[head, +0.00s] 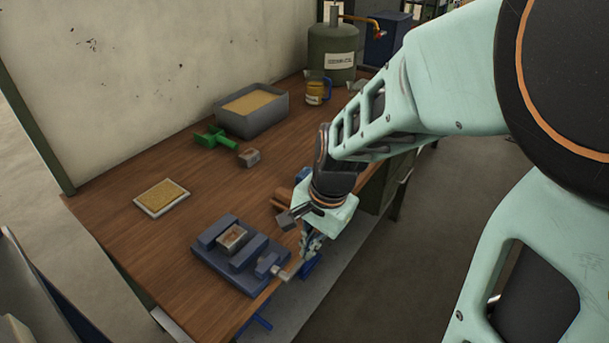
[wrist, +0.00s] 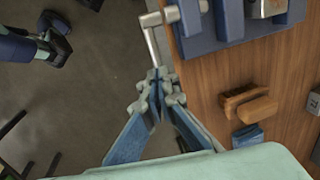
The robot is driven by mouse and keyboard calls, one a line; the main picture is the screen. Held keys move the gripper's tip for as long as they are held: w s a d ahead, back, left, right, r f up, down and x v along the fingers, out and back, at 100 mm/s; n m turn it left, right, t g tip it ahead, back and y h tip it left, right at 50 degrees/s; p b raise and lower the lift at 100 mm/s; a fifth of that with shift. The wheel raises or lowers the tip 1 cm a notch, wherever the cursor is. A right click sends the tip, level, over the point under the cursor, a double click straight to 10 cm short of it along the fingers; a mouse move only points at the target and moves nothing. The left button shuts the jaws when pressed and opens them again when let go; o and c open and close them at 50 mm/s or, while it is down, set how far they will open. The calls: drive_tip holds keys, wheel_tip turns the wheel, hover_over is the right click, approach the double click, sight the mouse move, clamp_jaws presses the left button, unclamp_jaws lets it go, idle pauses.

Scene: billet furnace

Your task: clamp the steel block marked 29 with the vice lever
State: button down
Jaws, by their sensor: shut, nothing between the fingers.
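The blue vice (head: 217,258) sits at the table's front edge, and it also shows at the top of the wrist view (wrist: 228,28). A steel block (head: 232,237) with a brownish top lies between its jaws; its mark is unreadable. Whether the jaws touch it I cannot tell. The metal vice lever (head: 291,269) sticks out over the table edge, and in the wrist view the lever (wrist: 152,42) runs down to my fingertips. My gripper (wrist: 157,76) is shut and empty, its tips at the lever's end; contact is unclear.
Another steel block (head: 249,157) lies by a green tool (head: 211,137) and a grey tub (head: 252,108). A shallow tray (head: 161,198) lies left. Wooden pieces (wrist: 252,105) and a blue piece (wrist: 247,136) lie near my gripper. Open floor lies beyond the table edge.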

drive_tip(key=shift+w+d+f+g+y, duration=0.1)
drive_tip(key=shift+d+f+g+y, duration=0.05)
drive_tip(key=shift+f+g+y, duration=0.3)
idle(0.5)
wheel_tip(320, 180, down, 9)
drive_tip(key=s+a+m+g+y, duration=0.1)
drive_tip(key=s+a+g+y, duration=0.1)
drive_tip(key=g+y, duration=0.6)
drive_tip(key=shift+s+f+m+g+b, duration=0.25)
drive_tip(key=shift+g+b, duration=0.2)
drive_tip(key=shift+g, duration=0.3)
drive_tip(key=shift+s+a, duration=0.15)
drive_tip(key=shift+s, duration=0.1)
idle(0.3)
